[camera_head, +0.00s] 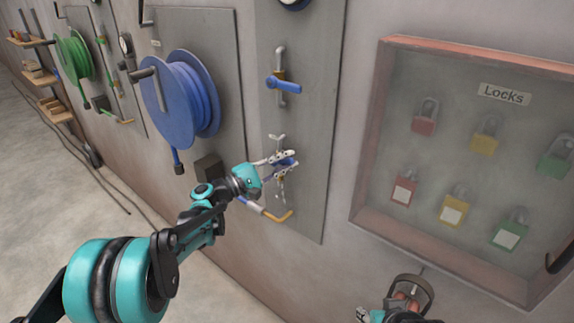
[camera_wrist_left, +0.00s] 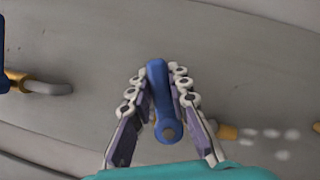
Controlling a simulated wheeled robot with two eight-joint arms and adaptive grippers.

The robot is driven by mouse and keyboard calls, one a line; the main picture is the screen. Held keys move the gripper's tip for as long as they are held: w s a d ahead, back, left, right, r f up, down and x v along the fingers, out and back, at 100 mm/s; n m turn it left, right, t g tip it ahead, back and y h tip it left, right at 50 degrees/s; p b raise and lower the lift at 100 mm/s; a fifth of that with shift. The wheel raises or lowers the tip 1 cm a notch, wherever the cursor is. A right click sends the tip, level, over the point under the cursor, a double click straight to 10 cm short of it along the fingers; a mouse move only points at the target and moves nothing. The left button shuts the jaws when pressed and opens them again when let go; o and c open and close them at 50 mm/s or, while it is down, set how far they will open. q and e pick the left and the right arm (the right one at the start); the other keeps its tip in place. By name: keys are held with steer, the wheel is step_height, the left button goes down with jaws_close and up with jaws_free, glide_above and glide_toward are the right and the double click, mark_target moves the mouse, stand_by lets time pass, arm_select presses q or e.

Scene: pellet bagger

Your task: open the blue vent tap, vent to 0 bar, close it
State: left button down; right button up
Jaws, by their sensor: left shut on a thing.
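The blue vent tap's lever (camera_head: 287,162) is on the grey wall panel, below another blue tap (camera_head: 283,85). My left gripper (camera_head: 282,167) reaches it from the lower left and is shut on the lever. In the left wrist view the lever (camera_wrist_left: 158,95) lies between the two fingers (camera_wrist_left: 158,100), roughly across the line of the pipe. White puffs (camera_wrist_left: 270,133) show to the right of a brass fitting (camera_wrist_left: 228,132). A gauge (camera_head: 295,3) is cut off at the top edge; its reading is hidden. My right gripper (camera_head: 395,308) is partly cut off at the bottom edge.
A lock cabinet (camera_head: 367,150) with several coloured padlocks is on the right. A blue hose reel (camera_head: 180,100) and a green one (camera_head: 75,57) hang on the left. Floor at lower left has cables.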

arm_select(q)
steer(key=shift+w+a+r+n+t, duration=0.1)
steer(key=shift+r+n+t, duration=0.15)
steer(key=shift+n, duration=0.4)
steer(key=shift+w+a+r+n+t, duration=0.1)
steer(key=shift+r+n+t, duration=0.15)
steer(key=shift+n, duration=0.4)
steer(key=c, duration=1.4)
jaws_free()
steer(key=shift+s, duration=0.1)
steer(key=v, duration=1.2)
steer(key=shift+f, duration=0.15)
